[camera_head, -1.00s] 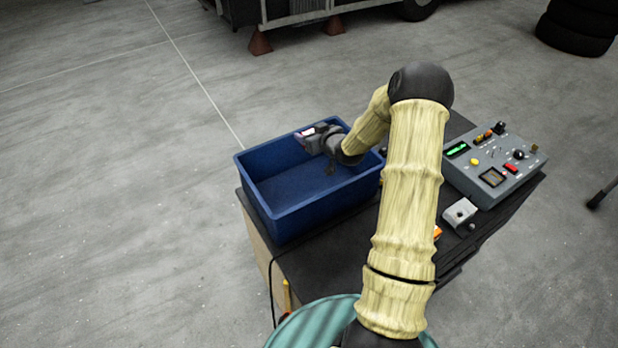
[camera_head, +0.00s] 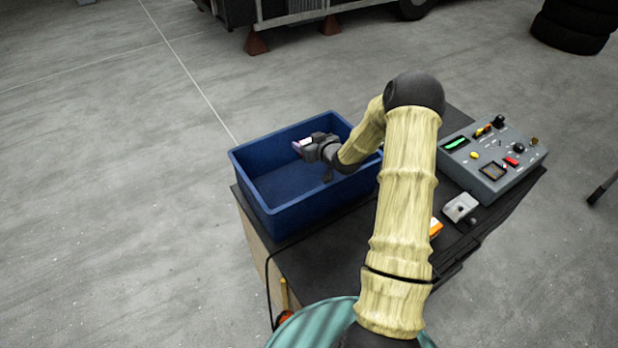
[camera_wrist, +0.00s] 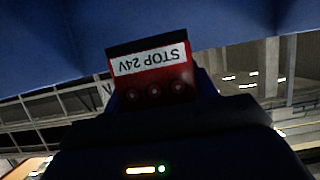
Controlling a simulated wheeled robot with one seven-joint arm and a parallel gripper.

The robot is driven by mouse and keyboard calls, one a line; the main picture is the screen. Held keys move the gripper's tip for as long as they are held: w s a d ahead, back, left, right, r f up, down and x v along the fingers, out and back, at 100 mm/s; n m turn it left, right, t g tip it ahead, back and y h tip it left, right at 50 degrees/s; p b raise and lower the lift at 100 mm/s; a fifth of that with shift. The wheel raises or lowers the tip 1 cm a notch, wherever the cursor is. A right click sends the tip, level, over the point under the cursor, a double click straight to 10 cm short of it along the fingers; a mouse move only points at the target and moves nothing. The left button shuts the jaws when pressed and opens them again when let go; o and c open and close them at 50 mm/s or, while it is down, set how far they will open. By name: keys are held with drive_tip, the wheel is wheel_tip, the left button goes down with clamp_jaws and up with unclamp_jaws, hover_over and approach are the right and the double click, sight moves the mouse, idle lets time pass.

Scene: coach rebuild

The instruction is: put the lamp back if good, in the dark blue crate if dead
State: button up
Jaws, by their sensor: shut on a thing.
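The lamp (camera_wrist: 152,75) is a red block with a white label reading "STOP 24V", upside down in the wrist view, and a row of round spots. My gripper (camera_head: 306,147) is shut on it. In the head view only a small pale pink part of the lamp (camera_head: 302,143) shows at the gripper's tip. The dark blue crate (camera_head: 320,211) stands on the bench's left part. My gripper is over the crate's inside, near its far side. A blue surface also fills the top of the wrist view. The crate floor that shows looks empty.
A grey test box (camera_head: 490,168) with a lit green display stands at the bench's right. A small grey fixture (camera_head: 461,208) and an orange piece (camera_head: 435,228) lie near it. The dark bench top (camera_head: 325,265) is bare in front of the crate.

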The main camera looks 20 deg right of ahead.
drive_tip(key=shift+w+a, duration=0.1)
drive_tip(key=shift+w, duration=0.05)
drive_tip(key=o, duration=1.2)
wheel_tip(320, 180, up, 10)
drive_tip(key=shift+b, duration=1.15)
drive_tip(key=shift+s+a, duration=0.1)
drive_tip(key=shift+s, duration=0.1)
